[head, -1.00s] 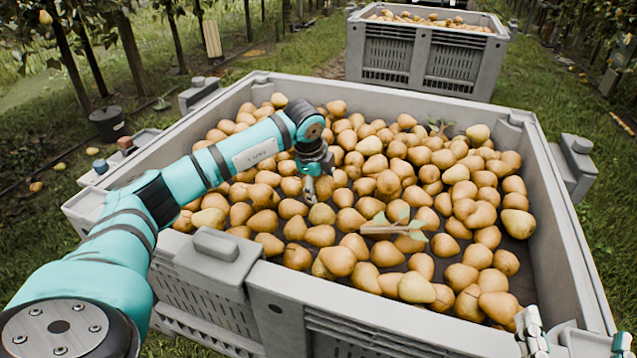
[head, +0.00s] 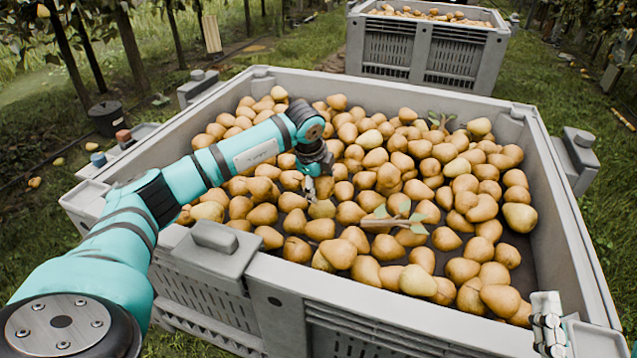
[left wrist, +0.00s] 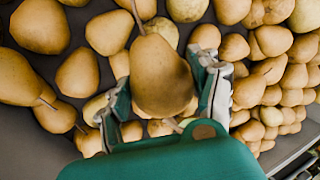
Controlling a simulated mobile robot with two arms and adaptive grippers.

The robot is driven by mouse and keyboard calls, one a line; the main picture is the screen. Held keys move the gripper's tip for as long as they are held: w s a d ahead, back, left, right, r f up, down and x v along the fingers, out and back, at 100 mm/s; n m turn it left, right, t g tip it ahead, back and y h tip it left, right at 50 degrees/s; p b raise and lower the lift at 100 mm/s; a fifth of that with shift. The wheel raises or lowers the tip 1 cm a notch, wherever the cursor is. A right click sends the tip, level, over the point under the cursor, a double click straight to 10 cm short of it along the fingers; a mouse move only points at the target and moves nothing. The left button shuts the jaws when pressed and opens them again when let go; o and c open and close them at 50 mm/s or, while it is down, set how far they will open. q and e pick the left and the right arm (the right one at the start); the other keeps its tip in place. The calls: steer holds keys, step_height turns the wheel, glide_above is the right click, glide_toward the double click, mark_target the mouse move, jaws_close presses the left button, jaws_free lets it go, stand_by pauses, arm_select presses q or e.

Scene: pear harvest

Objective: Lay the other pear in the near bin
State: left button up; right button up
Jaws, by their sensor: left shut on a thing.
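The near bin (head: 420,318) is a large grey crate full of yellow-brown pears. My left gripper (head: 312,192) reaches down over the pears in its left middle part. In the left wrist view my left gripper (left wrist: 160,90) is shut on a pear (left wrist: 160,72), with a finger on either side of it. The held pear's stem points up in that view. In the head view the gripper hides most of this pear, and I cannot tell whether it touches the pears below. My right gripper (head: 548,325) shows only partly at the bottom right, outside the bin's front wall.
A far bin (head: 428,48) with pears stands behind. A leafy twig (head: 390,222) lies on the pears, and dark floor shows at the near bin's right. A black bucket (head: 106,118) stands on the grass at left. Tree rows line both sides.

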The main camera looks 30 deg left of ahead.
arm_select(q)
steer(key=shift+f, duration=0.45)
arm_select(e)
steer(key=shift+s+r+t, duration=0.6)
steer(key=shift+r+t, duration=0.1)
steer(key=shift+r, duration=0.25)
stand_by(0.4)
arm_select(q)
steer(key=shift+f+b, duration=0.65)
steer(key=shift+f, duration=0.15)
arm_select(e)
steer(key=shift+s+d+r+t+y, duration=0.2)
steer(key=shift+s+r+t+y, duration=0.6)
steer(key=shift+s+r+t, duration=0.45)
stand_by(0.3)
